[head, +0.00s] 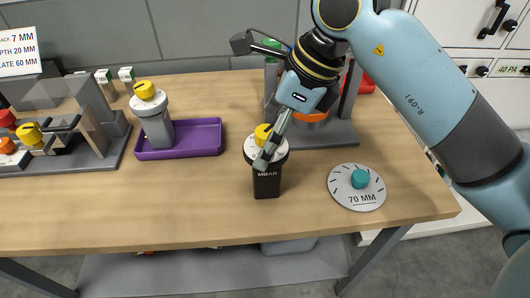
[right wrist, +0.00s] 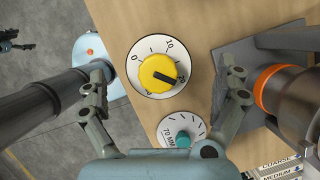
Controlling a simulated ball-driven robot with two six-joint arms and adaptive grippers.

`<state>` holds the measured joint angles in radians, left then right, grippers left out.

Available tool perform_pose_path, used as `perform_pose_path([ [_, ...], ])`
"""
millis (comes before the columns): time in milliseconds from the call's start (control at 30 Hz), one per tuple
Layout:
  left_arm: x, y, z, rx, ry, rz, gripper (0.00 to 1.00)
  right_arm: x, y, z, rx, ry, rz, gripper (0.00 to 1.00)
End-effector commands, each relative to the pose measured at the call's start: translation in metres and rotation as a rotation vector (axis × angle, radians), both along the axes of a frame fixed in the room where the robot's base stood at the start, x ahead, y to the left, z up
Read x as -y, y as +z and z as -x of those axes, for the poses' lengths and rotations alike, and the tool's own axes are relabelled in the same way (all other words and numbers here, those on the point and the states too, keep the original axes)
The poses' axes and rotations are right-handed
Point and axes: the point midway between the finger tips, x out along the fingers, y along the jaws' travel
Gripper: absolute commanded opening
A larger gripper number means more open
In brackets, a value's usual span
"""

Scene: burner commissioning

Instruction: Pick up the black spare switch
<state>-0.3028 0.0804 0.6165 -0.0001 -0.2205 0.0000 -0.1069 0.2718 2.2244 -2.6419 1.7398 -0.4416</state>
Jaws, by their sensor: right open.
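The black switch (head: 266,183), marked MBAR, stands upright on the wooden table, with a white dial and a yellow knob on top. In the right wrist view its white dial and yellow knob (right wrist: 158,73) face the camera, and its black body is hidden below. My right gripper (head: 268,156) is just over and in front of the switch's top. In the right wrist view its fingers (right wrist: 168,95) are spread apart, on either side of the dial, with nothing between them gripped. My left gripper does not show.
A purple tray (head: 210,139) with a grey yellow-knobbed switch (head: 158,131) stands to the left. A fixture (head: 75,165) is at far left. A 70 MM disc (head: 340,193) with a teal knob lies right. A grey stand (head: 345,134) with an orange-ringed part is behind. The front table is clear.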

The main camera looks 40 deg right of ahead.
Motion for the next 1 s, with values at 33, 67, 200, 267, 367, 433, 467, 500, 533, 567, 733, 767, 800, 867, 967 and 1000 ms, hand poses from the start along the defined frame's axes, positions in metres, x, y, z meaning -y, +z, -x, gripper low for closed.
perform_pose_path([
  [33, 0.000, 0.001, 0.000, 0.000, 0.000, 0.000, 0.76, -0.002, -0.003, -0.001, 0.000, 0.001, -0.002, 1.00],
  [67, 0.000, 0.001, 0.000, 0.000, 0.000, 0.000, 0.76, -0.003, -0.005, -0.002, 0.000, 0.000, -0.004, 1.00],
  [200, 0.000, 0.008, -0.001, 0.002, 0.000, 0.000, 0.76, -0.010, -0.021, -0.008, -0.002, -0.001, -0.006, 1.00],
  [267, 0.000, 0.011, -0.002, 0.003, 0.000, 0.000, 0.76, -0.013, -0.030, -0.011, -0.002, 0.000, -0.005, 1.00],
  [367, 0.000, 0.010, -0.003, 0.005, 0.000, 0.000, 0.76, -0.015, -0.043, -0.014, -0.001, 0.000, -0.003, 1.00],
  [433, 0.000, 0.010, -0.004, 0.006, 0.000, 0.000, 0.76, -0.017, -0.048, -0.016, 0.001, 0.000, -0.002, 1.00],
  [467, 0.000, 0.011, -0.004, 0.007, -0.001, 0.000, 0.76, -0.017, -0.049, -0.016, 0.001, 0.001, -0.002, 1.00],
  [500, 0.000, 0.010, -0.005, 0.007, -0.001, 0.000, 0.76, -0.017, -0.050, -0.017, 0.002, 0.001, -0.001, 1.00],
  [533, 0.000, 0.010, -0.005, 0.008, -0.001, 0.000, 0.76, -0.017, -0.050, -0.017, 0.002, 0.001, -0.001, 1.00],
  [567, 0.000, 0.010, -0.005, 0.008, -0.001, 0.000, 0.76, -0.017, -0.050, -0.017, 0.002, 0.001, -0.001, 1.00],
  [733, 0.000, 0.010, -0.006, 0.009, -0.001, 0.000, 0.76, -0.017, -0.050, -0.017, 0.002, 0.001, -0.001, 0.91],
  [767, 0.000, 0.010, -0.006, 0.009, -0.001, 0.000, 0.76, -0.017, -0.050, -0.017, 0.002, 0.001, -0.001, 0.87],
  [800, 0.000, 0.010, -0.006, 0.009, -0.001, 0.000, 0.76, -0.017, -0.050, -0.016, 0.002, 0.001, -0.001, 0.82],
  [867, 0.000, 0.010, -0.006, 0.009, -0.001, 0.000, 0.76, -0.017, -0.050, -0.016, 0.002, 0.001, -0.001, 0.74],
  [967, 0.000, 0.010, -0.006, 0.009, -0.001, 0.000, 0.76, -0.017, -0.049, -0.016, 0.002, 0.001, -0.001, 0.61],
  [1000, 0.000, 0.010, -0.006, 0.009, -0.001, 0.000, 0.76, -0.017, -0.049, -0.016, 0.002, 0.001, -0.001, 0.56],
])
